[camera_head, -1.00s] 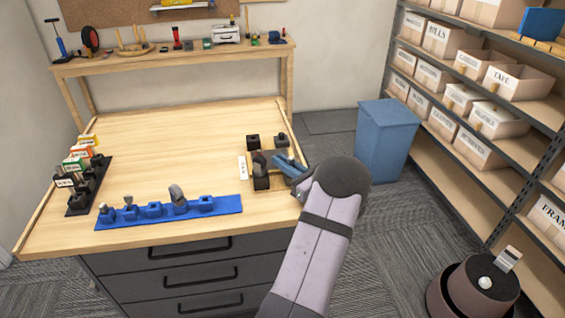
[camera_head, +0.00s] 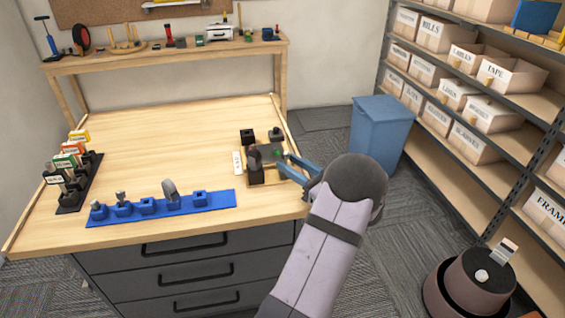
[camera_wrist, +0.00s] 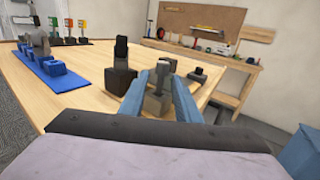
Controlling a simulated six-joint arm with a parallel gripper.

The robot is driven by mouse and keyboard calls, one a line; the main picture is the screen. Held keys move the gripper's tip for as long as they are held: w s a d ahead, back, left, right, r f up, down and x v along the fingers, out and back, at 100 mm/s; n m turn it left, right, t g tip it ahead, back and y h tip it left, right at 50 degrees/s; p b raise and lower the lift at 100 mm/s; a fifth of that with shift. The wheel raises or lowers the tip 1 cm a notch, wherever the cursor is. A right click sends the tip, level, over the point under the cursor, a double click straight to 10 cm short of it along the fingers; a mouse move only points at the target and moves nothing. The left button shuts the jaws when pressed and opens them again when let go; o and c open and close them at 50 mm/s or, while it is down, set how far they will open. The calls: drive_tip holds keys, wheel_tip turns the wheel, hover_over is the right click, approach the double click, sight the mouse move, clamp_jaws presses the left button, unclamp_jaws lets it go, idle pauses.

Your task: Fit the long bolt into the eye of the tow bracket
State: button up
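My gripper (camera_head: 283,165) is at the right edge of the workbench, its blue fingers spread apart and pointing at a small fixture. In the wrist view the fingers (camera_wrist: 158,88) stand either side of a grey upright piece on a block (camera_wrist: 157,104), with visible gaps, so they do not grip it. This grey piece looks like the tow bracket, perhaps with the bolt in it; I cannot tell whether the bolt passes through the eye. To its left stands a black block with a dark upright (camera_wrist: 121,72), also seen in the head view (camera_head: 256,172).
More dark blocks (camera_head: 247,135) (camera_head: 276,133) stand around the fixture. A blue strip holder (camera_head: 215,200) lies at the bench front, a black rack with labelled cards (camera_head: 72,195) at left. A blue bin (camera_head: 382,130) stands beyond the right edge. The bench middle is clear.

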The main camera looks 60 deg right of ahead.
drive_tip(key=shift+s+a+f, duration=0.2)
drive_tip(key=shift+s+f, duration=0.05)
drive_tip(key=shift+s, duration=0.5)
